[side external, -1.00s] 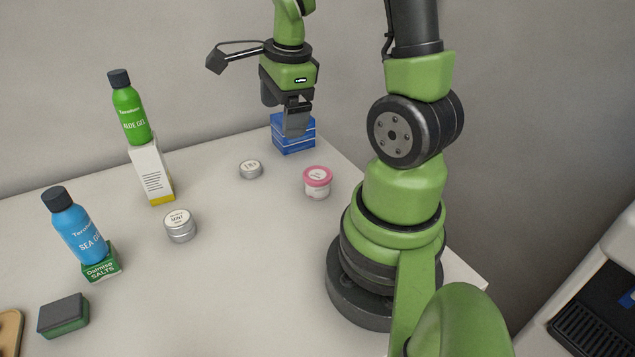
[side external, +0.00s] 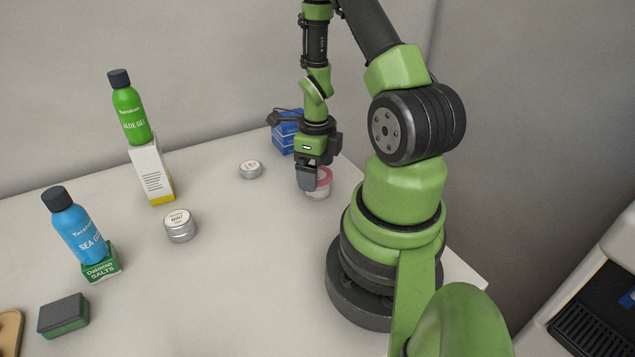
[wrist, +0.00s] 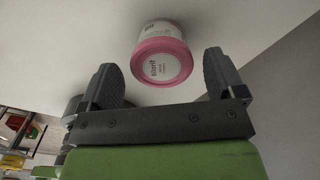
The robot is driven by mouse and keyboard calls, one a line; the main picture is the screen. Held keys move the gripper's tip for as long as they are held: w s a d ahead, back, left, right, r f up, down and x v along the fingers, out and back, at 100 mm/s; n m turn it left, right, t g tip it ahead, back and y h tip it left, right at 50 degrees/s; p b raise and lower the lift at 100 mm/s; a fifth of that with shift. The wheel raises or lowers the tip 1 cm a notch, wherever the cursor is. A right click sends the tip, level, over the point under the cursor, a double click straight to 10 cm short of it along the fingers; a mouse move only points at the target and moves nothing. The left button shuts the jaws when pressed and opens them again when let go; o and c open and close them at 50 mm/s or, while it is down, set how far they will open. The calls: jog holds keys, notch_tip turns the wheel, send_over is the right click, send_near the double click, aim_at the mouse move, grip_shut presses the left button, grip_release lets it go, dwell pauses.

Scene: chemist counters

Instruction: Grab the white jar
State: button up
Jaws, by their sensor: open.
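The white jar (side external: 318,192) has a pink lid and stands upright on the white counter, close to my arm's base. In the side view my gripper (side external: 307,184) is at the jar and hides its left part. In the wrist view the jar (wrist: 160,50) lies ahead of the gap between the two dark fingers (wrist: 165,82), with its pink lid toward the camera. The fingers are spread apart with nothing between them gripped. I cannot tell whether either finger touches the jar.
A blue box (side external: 286,135) stands behind my gripper. Two small silver tins (side external: 250,170) (side external: 180,228) lie to the left. A green bottle (side external: 131,115) on a white box and a blue bottle (side external: 78,232) on a green box stand farther left, with a sponge (side external: 63,315) in front.

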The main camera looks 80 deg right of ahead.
jog(key=shift+s+f, duration=0.1)
jog(key=shift+f, duration=1.9)
jog(key=shift+c, duration=0.2)
jog(key=c, duration=0.9)
jog(key=shift+o, duration=0.2)
jog(key=shift+r, duration=0.1)
